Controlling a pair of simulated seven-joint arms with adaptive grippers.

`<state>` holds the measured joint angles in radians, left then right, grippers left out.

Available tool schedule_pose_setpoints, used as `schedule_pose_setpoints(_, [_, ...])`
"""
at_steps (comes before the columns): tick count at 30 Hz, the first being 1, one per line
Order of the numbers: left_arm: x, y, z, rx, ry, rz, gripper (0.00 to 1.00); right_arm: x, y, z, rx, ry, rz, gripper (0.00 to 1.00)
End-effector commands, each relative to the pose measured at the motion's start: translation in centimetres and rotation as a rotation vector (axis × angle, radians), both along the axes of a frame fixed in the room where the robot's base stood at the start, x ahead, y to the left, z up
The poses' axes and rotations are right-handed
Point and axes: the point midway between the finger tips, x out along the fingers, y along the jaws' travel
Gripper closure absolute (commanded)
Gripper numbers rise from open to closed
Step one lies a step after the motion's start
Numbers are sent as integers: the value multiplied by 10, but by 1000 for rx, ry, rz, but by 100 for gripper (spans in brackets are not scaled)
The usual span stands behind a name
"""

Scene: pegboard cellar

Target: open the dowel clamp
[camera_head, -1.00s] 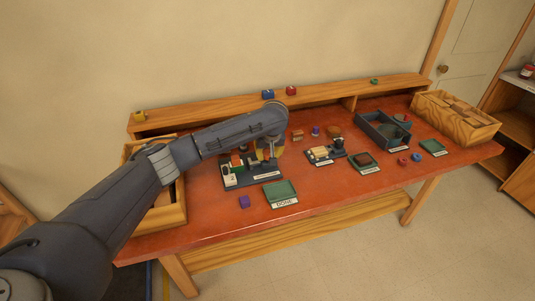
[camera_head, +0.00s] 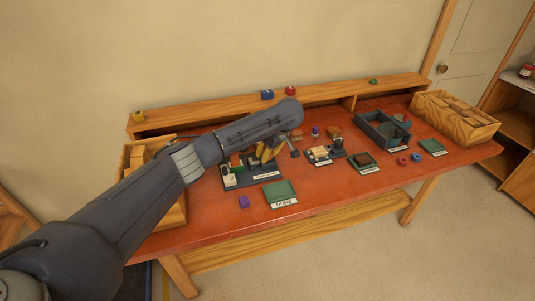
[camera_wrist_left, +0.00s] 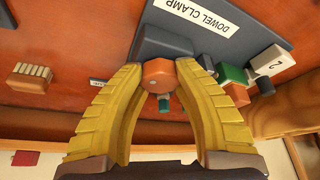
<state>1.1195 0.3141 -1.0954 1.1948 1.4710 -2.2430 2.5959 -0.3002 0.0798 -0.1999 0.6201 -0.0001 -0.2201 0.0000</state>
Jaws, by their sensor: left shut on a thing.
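The dowel clamp has a dark base with a white "DOWEL CLAMP" label; it stands on the left part of the red table in the head view (camera_head: 236,182). Its base also shows upside down at the top of the left wrist view (camera_wrist_left: 165,45). An orange faceted knob (camera_wrist_left: 157,76) sits at the edge of the base. My left gripper's yellow fingers (camera_wrist_left: 160,72) are closed on the knob from both sides, with a small teal piece showing below it. In the head view my left gripper (camera_head: 267,153) is tilted and partly hides the clamp. My right gripper is out of view.
A green "DONE" tray (camera_head: 280,190) and a purple cube (camera_head: 244,201) lie in front of the clamp. Another small fixture (camera_head: 323,154) and a dark open bin (camera_head: 383,129) stand to the right.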

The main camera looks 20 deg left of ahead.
Motion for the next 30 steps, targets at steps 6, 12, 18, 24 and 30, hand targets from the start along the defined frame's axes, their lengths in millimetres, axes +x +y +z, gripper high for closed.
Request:
schedule_pose_setpoints(6, [2, 4, 3, 6, -6, 90, 99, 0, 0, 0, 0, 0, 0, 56])
schedule_pose_setpoints(12, [2, 5, 3, 8, -6, 149, 99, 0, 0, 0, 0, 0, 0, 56])
schedule_pose_setpoints(18, [2, 5, 3, 8, -6, 193, 99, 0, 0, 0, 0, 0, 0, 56])
schedule_pose_setpoints(24, [2, 5, 3, 9, -6, 223, 99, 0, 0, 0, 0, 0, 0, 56])
schedule_pose_setpoints(30, [2, 6, 3, 10, -7, 245, 99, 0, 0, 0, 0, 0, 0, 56])
